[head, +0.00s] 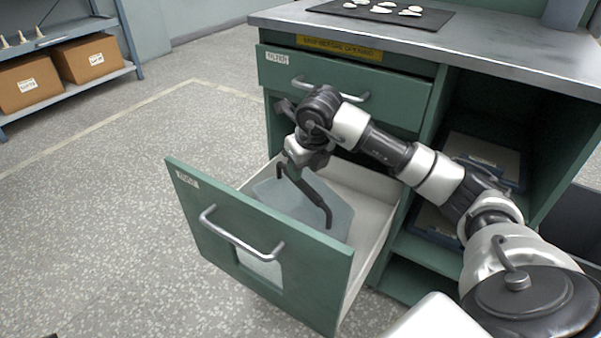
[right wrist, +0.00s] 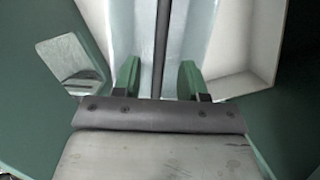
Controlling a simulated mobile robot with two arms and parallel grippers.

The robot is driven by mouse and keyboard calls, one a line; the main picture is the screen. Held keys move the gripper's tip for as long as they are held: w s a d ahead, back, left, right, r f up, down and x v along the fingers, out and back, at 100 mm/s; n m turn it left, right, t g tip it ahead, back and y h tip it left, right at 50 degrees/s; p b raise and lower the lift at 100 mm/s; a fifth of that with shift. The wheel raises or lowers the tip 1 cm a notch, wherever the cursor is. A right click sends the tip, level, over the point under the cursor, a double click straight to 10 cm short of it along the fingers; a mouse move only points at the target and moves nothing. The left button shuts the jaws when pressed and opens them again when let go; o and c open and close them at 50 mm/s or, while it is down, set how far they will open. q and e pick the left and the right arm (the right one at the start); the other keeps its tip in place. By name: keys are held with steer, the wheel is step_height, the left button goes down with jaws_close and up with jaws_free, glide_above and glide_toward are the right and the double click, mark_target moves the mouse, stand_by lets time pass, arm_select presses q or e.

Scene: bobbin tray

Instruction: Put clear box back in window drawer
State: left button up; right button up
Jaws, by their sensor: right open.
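The window drawer (head: 220,262) is pulled open at the lower front of the green cabinet. It has a curved metal handle and a small window, and the window also shows in the right wrist view (right wrist: 66,52). The clear box (head: 335,212), pale blue and see-through, is inside the drawer; it also shows in the right wrist view (right wrist: 203,25). My right gripper (head: 306,192) is over the drawer at the box, its two green-padded fingers apart (right wrist: 160,78). A dark narrow strip shows between them. I cannot tell if they touch the box. My left gripper is out of view.
A shut upper drawer (head: 400,98) with a handle is just above the open one. The metal worktop (head: 470,50) carries a dark mat (head: 425,20) with pale pieces. Open shelves with trays (head: 485,152) stand right. Floor at left is clear, before a rack with cardboard boxes (head: 28,85).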

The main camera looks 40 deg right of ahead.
steer(key=shift+p+v, duration=0.5)
steer(key=shift+v, duration=1.8)
